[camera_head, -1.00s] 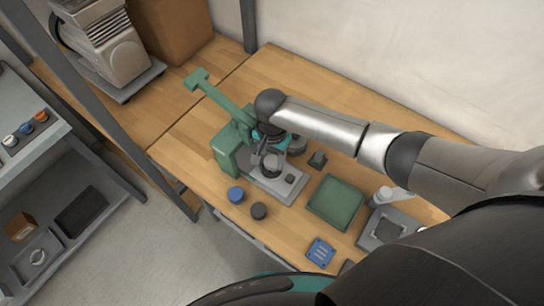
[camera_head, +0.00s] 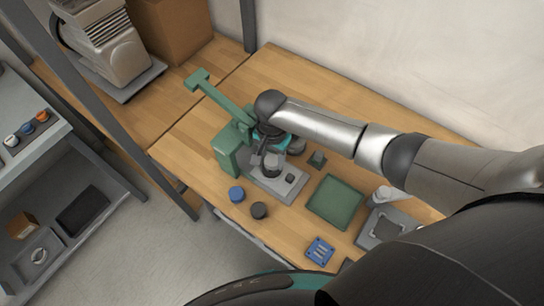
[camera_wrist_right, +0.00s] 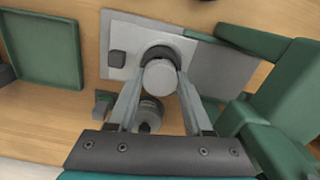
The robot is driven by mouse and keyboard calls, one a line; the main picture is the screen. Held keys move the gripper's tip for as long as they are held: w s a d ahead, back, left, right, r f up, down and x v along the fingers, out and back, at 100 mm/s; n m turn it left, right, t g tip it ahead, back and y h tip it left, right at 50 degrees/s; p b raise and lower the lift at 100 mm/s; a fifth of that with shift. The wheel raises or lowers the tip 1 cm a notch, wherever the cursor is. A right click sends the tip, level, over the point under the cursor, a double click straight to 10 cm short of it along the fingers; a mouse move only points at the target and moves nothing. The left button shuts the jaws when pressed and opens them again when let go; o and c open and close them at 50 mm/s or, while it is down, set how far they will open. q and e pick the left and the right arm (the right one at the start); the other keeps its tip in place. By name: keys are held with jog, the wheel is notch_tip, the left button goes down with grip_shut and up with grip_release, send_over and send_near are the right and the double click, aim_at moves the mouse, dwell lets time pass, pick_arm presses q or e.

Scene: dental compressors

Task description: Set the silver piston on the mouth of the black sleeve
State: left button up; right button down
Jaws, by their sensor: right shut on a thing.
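The silver piston (camera_wrist_right: 160,77) is between the fingers of my right gripper (camera_wrist_right: 159,82), which is shut on it. In the right wrist view the black sleeve (camera_wrist_right: 161,51) shows as a dark ring just beyond the piston, on the pale base plate. The piston covers part of it, and I cannot tell whether they touch. In the head view my right gripper (camera_head: 265,153) is over the plate beside the green press, with the piston (camera_head: 272,159) at its fingers; the sleeve there is mostly hidden. My left gripper is not in view.
The green press (camera_head: 228,150) with its raised lever (camera_head: 215,95) stands close left of the gripper. The back of the bench is clear.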

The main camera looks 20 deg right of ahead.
grip_release()
dwell(0.4)
jog(key=shift+r, duration=0.1)
